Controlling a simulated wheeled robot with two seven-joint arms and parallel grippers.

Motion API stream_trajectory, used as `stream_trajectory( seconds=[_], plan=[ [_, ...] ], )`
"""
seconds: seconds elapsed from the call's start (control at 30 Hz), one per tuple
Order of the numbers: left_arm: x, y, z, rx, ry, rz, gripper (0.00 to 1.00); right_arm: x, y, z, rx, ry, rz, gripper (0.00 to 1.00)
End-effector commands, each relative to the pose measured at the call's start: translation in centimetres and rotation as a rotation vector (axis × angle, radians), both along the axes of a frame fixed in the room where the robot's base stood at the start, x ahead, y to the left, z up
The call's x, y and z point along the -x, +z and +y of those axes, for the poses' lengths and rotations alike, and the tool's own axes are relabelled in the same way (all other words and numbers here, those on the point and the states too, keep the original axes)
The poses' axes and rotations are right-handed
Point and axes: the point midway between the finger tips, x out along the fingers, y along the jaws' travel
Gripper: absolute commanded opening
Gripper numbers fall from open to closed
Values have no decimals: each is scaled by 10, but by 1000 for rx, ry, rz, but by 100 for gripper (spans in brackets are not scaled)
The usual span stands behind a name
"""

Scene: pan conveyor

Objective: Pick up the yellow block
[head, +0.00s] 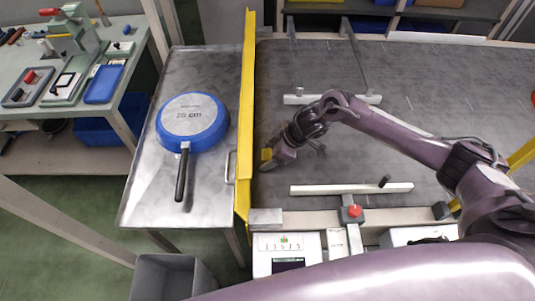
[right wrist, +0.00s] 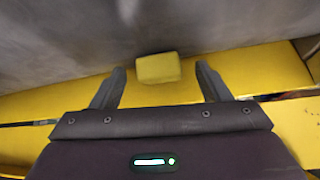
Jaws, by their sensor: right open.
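The yellow block (right wrist: 158,68) shows in the right wrist view, between and just beyond the tips of my right gripper (right wrist: 161,73). The gripper is open, with a gap on each side of the block; I cannot tell how far beyond the tips it is. In the head view my right gripper (head: 272,162) is beside the yellow barrier at the left end of the dark conveyor. A small yellow patch there, likely the block (head: 266,154), is partly hidden by the gripper. My left gripper is not in view.
The tall yellow barrier (head: 245,120) stands close on the left of the right gripper. Beyond it a blue pan (head: 193,120) lies on a metal table (head: 150,205). White bars (head: 350,189) lie across the conveyor (head: 430,90). A red button (head: 354,211) is at the front.

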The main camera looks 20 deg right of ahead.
Motion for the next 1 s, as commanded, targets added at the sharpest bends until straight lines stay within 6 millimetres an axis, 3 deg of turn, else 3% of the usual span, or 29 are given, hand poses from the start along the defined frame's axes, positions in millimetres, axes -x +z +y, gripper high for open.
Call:
stream_trajectory(
  seconds=[0.17, 0.53, 1.0],
  plan=[
    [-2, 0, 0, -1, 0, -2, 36, 0, 0, 0, 1, 0, -1, 70],
    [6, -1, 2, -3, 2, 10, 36, 0, 0, 0, 0, -1, -1, 23],
    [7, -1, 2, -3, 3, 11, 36, 0, 0, 0, 0, -1, -1, 19]
  ],
)
